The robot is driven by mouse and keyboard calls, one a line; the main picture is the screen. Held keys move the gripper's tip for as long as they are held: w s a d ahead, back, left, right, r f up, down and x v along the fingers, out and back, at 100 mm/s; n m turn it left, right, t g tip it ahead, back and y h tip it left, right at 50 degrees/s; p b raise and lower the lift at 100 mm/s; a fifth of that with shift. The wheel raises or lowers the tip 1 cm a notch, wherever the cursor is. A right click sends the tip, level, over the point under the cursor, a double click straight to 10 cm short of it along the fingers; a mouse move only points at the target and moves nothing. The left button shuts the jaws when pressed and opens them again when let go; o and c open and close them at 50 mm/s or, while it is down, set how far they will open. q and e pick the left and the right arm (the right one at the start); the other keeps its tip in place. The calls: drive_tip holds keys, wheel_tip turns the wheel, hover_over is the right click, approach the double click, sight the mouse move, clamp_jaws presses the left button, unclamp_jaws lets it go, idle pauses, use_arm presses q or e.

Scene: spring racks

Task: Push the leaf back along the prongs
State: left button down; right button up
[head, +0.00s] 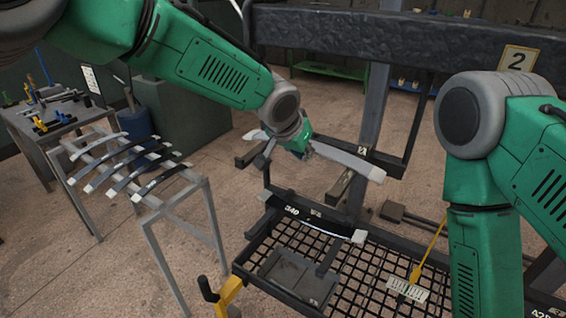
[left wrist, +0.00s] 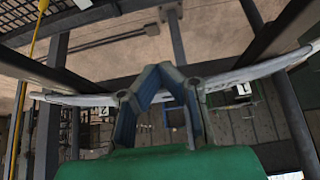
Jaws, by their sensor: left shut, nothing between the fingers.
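The leaf, a long pale grey curved spring strip (head: 348,160), lies across the dark prongs of the rack, one prong (head: 250,158) near its left end and another prong (head: 341,186) toward its right. In the left wrist view the leaf (left wrist: 255,70) spans almost the whole width. My left gripper (head: 303,152) is at the leaf's middle and hides part of it. Its fingers (left wrist: 163,70) come together at the tips, with nothing between them. Whether they touch the leaf I cannot tell. My right arm is at the right, its gripper out of frame.
A dark leaf marked 240 (head: 310,218) sits lower, above a black mesh shelf (head: 350,275). A yellow-handled brush (head: 415,272) stands there. A stand with several leaves (head: 128,165) is at left. A rack beam with a 2 sign (head: 517,58) crosses above.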

use_arm(q)
drive_tip(key=shift+w+d, duration=0.85)
drive_tip(key=shift+w, duration=0.3)
drive_tip(key=s+a, duration=0.3)
drive_tip(key=s, duration=0.2)
drive_tip(key=shift+a+b, duration=0.25)
drive_tip(key=shift+b, duration=0.2)
